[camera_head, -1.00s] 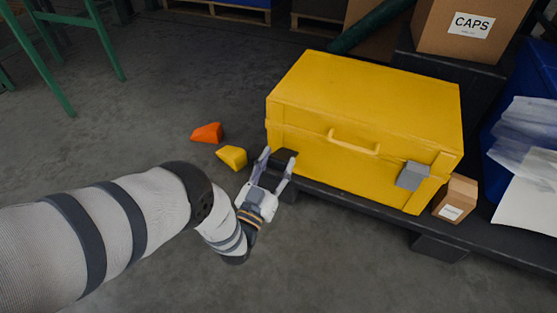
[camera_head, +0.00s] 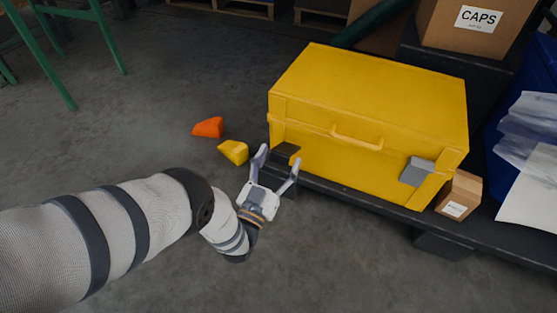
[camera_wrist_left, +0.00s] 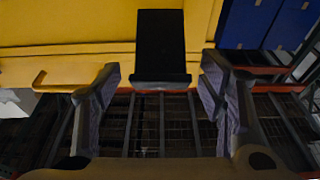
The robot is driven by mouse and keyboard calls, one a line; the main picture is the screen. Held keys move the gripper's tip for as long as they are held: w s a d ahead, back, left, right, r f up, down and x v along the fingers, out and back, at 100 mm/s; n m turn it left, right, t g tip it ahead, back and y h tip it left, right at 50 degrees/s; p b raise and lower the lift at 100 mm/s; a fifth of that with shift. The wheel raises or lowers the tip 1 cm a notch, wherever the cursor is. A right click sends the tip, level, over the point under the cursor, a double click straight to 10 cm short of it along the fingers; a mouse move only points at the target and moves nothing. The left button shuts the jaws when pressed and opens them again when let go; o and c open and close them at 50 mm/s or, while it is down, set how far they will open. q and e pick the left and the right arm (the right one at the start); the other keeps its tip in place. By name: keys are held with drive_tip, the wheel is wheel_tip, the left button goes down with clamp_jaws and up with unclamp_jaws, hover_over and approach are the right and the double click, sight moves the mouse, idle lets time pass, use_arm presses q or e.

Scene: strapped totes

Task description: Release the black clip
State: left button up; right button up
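The black clip (camera_head: 286,153) is on the left part of the yellow case's (camera_head: 372,115) front. In the left wrist view the black clip (camera_wrist_left: 161,45) is a dark plate with a lip at its lower edge. My left gripper (camera_head: 280,157) is open at the clip. In the left wrist view the fingers of my left gripper (camera_wrist_left: 161,85) stand on either side of the clip, with visible gaps to it. Nothing is held between them. The case lid looks closed. My right gripper is not in view.
A grey clip (camera_head: 415,171) is at the right of the case's front, with a handle (camera_head: 357,140) between. A small carton (camera_head: 459,195) stands beside the case on the dark platform (camera_head: 445,243). Orange (camera_head: 208,127) and yellow (camera_head: 234,152) wedges lie on the floor.

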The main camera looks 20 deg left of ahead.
use_arm(q)
drive_tip(key=v, duration=0.7)
drive_tip(key=shift+s, duration=0.25)
